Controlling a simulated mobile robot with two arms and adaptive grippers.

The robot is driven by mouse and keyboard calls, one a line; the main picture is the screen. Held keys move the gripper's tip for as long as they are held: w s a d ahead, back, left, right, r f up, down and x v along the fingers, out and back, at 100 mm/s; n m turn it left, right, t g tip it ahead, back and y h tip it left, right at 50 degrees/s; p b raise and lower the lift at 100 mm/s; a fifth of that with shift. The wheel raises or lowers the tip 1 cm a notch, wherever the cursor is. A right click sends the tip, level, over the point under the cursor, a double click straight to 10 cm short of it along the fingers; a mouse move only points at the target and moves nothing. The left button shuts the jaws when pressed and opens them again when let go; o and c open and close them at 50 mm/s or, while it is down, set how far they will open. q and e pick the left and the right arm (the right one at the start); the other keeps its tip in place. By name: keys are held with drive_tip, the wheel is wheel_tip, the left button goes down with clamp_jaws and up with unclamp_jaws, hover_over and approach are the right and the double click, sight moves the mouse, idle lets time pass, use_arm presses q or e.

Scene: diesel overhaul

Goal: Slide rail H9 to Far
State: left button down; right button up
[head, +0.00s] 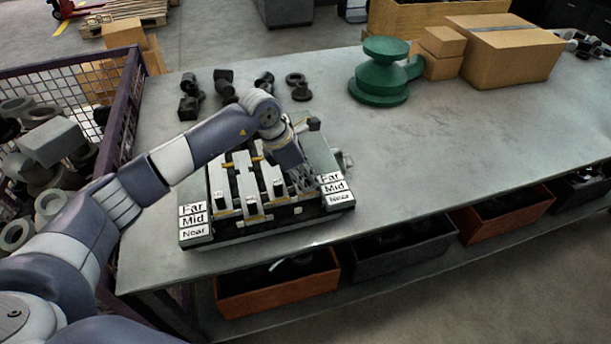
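A block fixture (263,212) stands on the grey bench, with several pale rails side by side in it. Small white tags sit on the rails' near parts, too small to read, so I cannot tell which rail is H9. Far, Mid and Near labels are stacked at the fixture's left side (194,220) and right side (335,188). My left gripper (304,187) points down over the right part of the fixture, beside the right labels. It hides the rail there, and I cannot tell whether its fingers are open or touch anything. My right gripper is out of view.
Dark metal parts (224,86) lie behind the fixture. A green flanged part (380,75) and cardboard boxes (505,52) stand at the back. A mesh crate (125,110) of parts is at left. Bins (280,288) sit under the bench.

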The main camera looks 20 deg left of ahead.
use_arm(q)
drive_tip(key=shift+w+a+f+b, duration=0.1)
drive_tip(key=shift+w+a+b, duration=0.35)
drive_tip(key=shift+w+b, duration=0.3)
drive_tip(key=shift+w+a+b, duration=0.45)
drive_tip(key=shift+w+b, duration=0.15)
drive_tip(key=shift+b, duration=0.1)
drive_tip(key=shift+w+a, duration=0.2)
drive_tip(key=shift+w, duration=0.05)
drive_tip(key=shift+r, duration=0.3)
drive_tip(key=c, duration=1.6)
unclamp_jaws()
drive_tip(key=shift+o, duration=0.6)
drive_tip(key=shift+w+a+f, duration=0.1)
drive_tip(key=shift+f, duration=0.05)
drive_tip(key=shift+r, duration=0.25)
drive_tip(key=v, duration=1.1)
drive_tip(key=shift+a+r, duration=0.2)
drive_tip(key=shift+a, duration=0.05)
